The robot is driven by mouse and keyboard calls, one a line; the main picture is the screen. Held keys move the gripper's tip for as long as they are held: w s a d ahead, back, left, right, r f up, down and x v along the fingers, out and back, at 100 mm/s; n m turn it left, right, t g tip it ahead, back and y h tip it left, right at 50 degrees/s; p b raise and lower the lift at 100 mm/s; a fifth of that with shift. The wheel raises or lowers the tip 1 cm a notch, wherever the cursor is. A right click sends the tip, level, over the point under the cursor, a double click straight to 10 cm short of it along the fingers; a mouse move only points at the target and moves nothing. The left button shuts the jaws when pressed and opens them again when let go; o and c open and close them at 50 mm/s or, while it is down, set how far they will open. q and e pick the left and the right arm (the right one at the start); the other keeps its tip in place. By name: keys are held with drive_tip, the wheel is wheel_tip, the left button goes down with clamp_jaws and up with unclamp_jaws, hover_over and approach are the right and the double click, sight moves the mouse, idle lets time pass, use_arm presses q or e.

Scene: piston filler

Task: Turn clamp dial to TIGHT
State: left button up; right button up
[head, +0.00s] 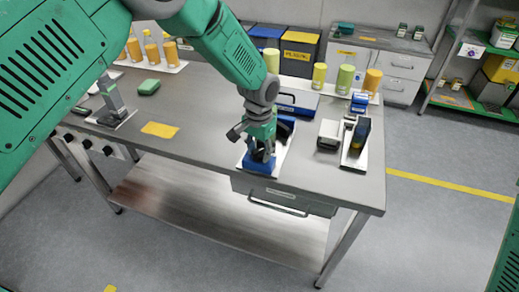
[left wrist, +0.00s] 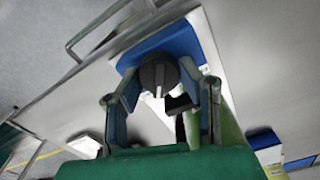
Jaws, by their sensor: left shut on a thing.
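The clamp dial (left wrist: 158,70) is a round black knob with a white pointer line, on a blue block (left wrist: 188,40) in the left wrist view. The blue block also shows in the head view (head: 259,167), on a white plate at the front of the bench above a drawer. My left gripper (left wrist: 160,80) is shut on the dial, one finger on each side. In the head view my left gripper (head: 262,150) reaches down over the block and hides the dial. The pointer line points toward the gripper's palm. No TIGHT marking is readable. My right gripper is out of view.
The steel bench (head: 200,110) also carries a yellow mat (head: 160,130), a green block (head: 149,86) and several yellow and orange bottles at the back. A grey device (head: 330,134) and a dark blue item (head: 360,132) stand right of my gripper. A drawer handle (head: 277,206) juts out in front.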

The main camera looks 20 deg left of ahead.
sight(259, 152)
use_arm(q)
drive_tip(key=shift+s+m, duration=0.1)
drive_tip(key=shift+m, duration=1)
drive_tip(key=o, duration=1.1)
drive_tip(key=shift+o, duration=0.2)
wheel_tip(259, 152, up, 12)
